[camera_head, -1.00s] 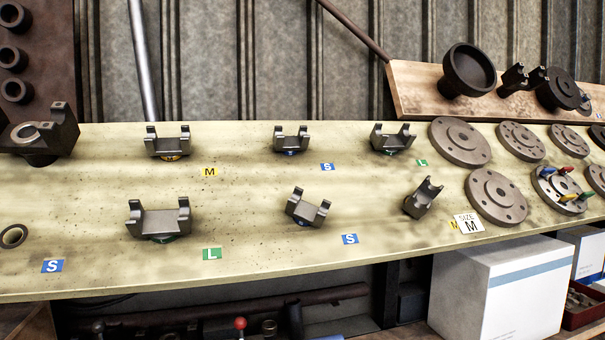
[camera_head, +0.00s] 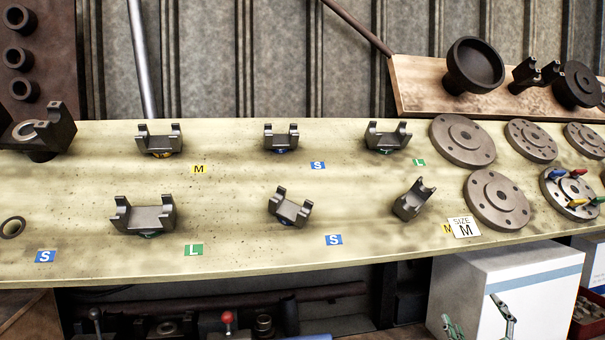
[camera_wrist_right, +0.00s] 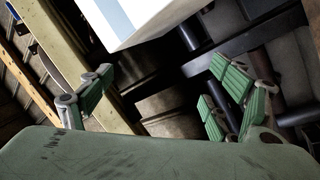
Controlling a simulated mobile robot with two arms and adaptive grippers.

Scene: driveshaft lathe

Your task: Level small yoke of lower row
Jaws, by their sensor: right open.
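The small yoke (camera_head: 290,207) of the lower row sits tilted on the board, its right side lower than its left. A blue S label (camera_head: 334,240) lies to its lower right. My right gripper (camera_head: 478,318) is low at the right in the head view, in front of the white box and well away from the small yoke. Its green fingers are spread with nothing between them, as the right wrist view (camera_wrist_right: 160,95) also shows. My left gripper is not in view.
In the lower row, a large yoke (camera_head: 145,217) stands left of the small one and a strongly tilted yoke (camera_head: 414,200) stands right. Several yokes line the upper row. Flanges (camera_head: 497,200) and a white box (camera_head: 520,285) are at the right.

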